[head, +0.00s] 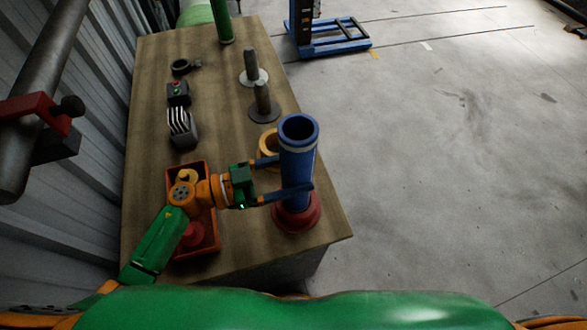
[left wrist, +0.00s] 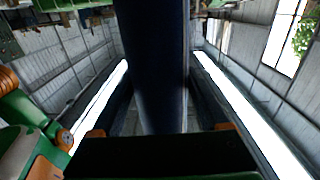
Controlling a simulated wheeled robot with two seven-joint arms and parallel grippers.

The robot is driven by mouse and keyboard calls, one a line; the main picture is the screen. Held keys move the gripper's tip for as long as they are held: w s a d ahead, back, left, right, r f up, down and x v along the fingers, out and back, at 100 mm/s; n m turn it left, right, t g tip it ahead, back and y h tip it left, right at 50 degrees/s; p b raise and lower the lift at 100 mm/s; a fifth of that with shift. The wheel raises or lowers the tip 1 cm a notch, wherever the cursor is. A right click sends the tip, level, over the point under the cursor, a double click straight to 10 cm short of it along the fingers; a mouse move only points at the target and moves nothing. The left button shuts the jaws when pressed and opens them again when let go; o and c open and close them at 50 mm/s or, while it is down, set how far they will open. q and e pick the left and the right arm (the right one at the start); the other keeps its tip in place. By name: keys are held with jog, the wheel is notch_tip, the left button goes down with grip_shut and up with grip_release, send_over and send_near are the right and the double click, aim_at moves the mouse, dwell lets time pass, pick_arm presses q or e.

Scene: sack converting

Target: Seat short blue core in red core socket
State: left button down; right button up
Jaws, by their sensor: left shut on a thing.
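The short blue core (head: 298,150) is a hollow blue tube with a pale band near its top, standing about upright near the table's front right. My left gripper (head: 297,175) is shut on it, one finger on each side at mid-height. The red core socket (head: 297,218) is a round red base directly under the core. The core's lower end meets or overlaps it; I cannot tell how deep it sits. In the left wrist view the core (left wrist: 153,60) is a dark column between the fingers. My right gripper is not in view.
A yellow ring-shaped socket (head: 266,151) stands just behind the core. A red-orange tray (head: 208,248) with yellow and red parts lies left, under my arm. Two grey posts (head: 262,97) on discs, a green tube (head: 224,28) and small dark devices (head: 178,92) stand farther back.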

aim_at(293, 184)
pick_arm(q)
jog(key=shift+f+b, duration=1.7)
jog(key=shift+f, duration=0.6)
grip_release()
jog(key=b+v, duration=0.1)
jog(key=v, duration=0.6)
jog(key=shift+b, duration=0.35)
jog(key=shift+s, duration=0.1)
